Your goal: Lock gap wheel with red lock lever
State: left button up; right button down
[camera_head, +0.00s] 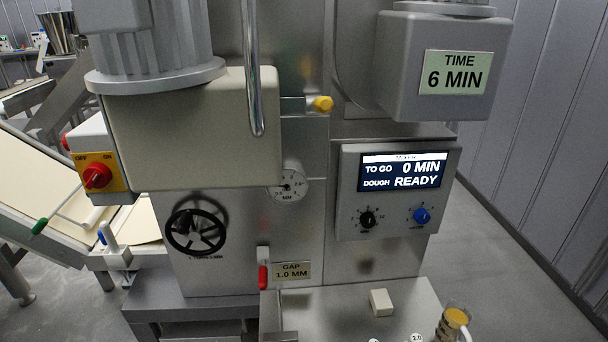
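The gap wheel (196,231) is a black spoked handwheel on the front of the metal machine, left of centre. The red lock lever (263,277) hangs pointing down from a small pale mount, to the right of and below the wheel. A plate reading GAP 1.0 MM (291,271) is beside the lever. A round dial marked MM (287,187) sits above them; its exact reading is too small to tell. Neither of my grippers is in view.
A control box (392,190) shows 0 MIN and DOUGH READY. A red switch (97,176) is at the left. A metal shelf (340,309) holding a pale block (381,302) and a yellow-topped jar (456,318) juts out below. The floor at right is clear.

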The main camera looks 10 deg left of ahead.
aim_at(263, 253)
jog(key=z, duration=1.3)
jog(key=k, duration=1.15)
jog(key=u, duration=1.3)
jog(key=i, duration=0.5)
jog(key=z, duration=0.05)
